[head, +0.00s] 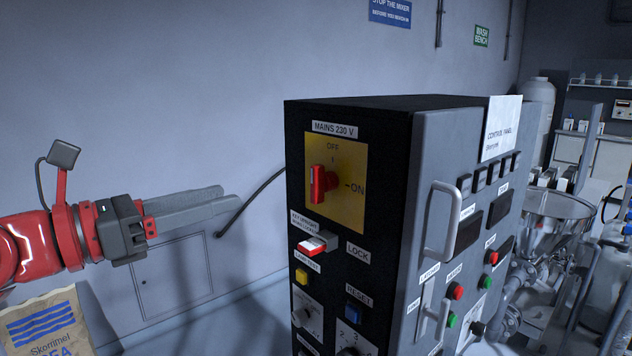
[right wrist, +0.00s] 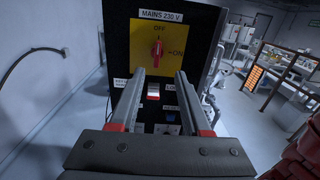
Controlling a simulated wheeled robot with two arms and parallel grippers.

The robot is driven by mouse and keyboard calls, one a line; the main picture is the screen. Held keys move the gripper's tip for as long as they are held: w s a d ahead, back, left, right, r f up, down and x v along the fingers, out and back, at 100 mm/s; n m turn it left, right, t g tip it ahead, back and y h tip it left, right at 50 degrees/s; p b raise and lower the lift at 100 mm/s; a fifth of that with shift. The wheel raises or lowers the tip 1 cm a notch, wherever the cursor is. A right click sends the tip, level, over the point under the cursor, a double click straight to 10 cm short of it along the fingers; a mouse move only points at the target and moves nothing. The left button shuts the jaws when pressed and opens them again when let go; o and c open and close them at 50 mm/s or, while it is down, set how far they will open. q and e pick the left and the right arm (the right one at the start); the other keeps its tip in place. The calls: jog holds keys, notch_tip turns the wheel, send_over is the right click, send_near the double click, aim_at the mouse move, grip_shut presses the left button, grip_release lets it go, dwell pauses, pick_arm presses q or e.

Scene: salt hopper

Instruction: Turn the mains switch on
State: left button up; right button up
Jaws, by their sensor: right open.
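The mains switch (head: 320,184) is a red rotary handle on a yellow plate (head: 346,205) under a "MAINS 230 V" label. Its handle stands upright, in line with OFF above; ON is marked to its right. The right wrist view also shows the switch (right wrist: 157,49) upright, ahead of and above the fingertips. My right gripper (head: 230,199) is open and empty, left of the black panel face and pointing at it, with a gap between. Its two fingers (right wrist: 158,78) show apart in the right wrist view. My left gripper is not in view.
A red-and-white part (head: 318,243) beside the LOCK label juts out below the switch. A door handle (head: 441,222) sticks out on the cabinet's grey side. A printed bag (head: 42,328) stands at lower left. A steel hopper (head: 558,205) is at right.

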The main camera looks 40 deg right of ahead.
aim_at(312, 171)
jog(key=d+p, duration=0.1)
jog(key=d, duration=0.4)
jog(key=d+p, duration=0.1)
jog(key=d, duration=0.5)
jog(key=w+d+p, duration=0.1)
jog(key=d+p, duration=0.1)
jog(key=d, duration=0.4)
jog(key=shift+w+r, duration=0.1)
jog(key=shift+r, duration=0.25)
grip_shut()
